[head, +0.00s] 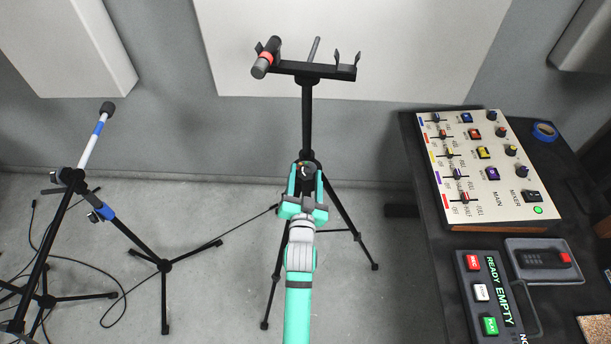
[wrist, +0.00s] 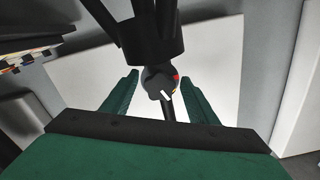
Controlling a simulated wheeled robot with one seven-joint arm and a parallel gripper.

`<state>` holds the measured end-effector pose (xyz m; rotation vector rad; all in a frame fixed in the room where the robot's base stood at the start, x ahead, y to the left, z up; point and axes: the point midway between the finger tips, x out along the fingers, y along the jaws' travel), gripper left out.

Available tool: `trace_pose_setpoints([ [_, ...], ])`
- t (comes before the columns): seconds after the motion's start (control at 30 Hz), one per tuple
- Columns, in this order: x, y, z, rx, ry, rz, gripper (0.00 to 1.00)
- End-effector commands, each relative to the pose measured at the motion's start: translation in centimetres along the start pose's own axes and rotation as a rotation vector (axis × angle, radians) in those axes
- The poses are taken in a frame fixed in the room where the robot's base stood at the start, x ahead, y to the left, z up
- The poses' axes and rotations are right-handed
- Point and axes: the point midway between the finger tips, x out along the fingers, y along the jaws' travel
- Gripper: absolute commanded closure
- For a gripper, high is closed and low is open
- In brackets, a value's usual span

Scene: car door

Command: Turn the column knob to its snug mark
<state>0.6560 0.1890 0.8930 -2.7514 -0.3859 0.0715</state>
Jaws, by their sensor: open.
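The column knob (wrist: 154,82) is a small dark grey cap on the black stand's column, with a white pointer line angled toward the lower right in the wrist view. A red mark (wrist: 176,77) and a small yellow mark (wrist: 174,91) show beside it. In the head view the knob (head: 308,170) is partly hidden by my gripper. My green gripper (head: 306,176) is open, and in the wrist view its two fingers (wrist: 157,80) stand on either side of the knob with gaps. I cannot tell how deep the knob sits between them.
The tripod stand (head: 307,120) carries a top bar with a dark, red-banded microphone (head: 266,58). Another microphone stand (head: 100,205) is at the left, with cable on the floor. A dark table (head: 415,165) with a mixer (head: 485,170) is at the right.

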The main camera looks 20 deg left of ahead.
Motion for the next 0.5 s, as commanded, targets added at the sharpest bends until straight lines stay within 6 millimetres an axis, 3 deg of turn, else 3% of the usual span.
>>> trace_pose_setpoints([
  [0.23, 0.05, -0.04, 0.0, -0.001, 0.0, -0.001, 0.46],
  [0.4, 0.04, -0.03, 0.01, -0.001, 0.0, 0.0, 0.87],
  [0.5, 0.05, -0.04, 0.01, -0.001, 0.0, 0.0, 0.88],
])
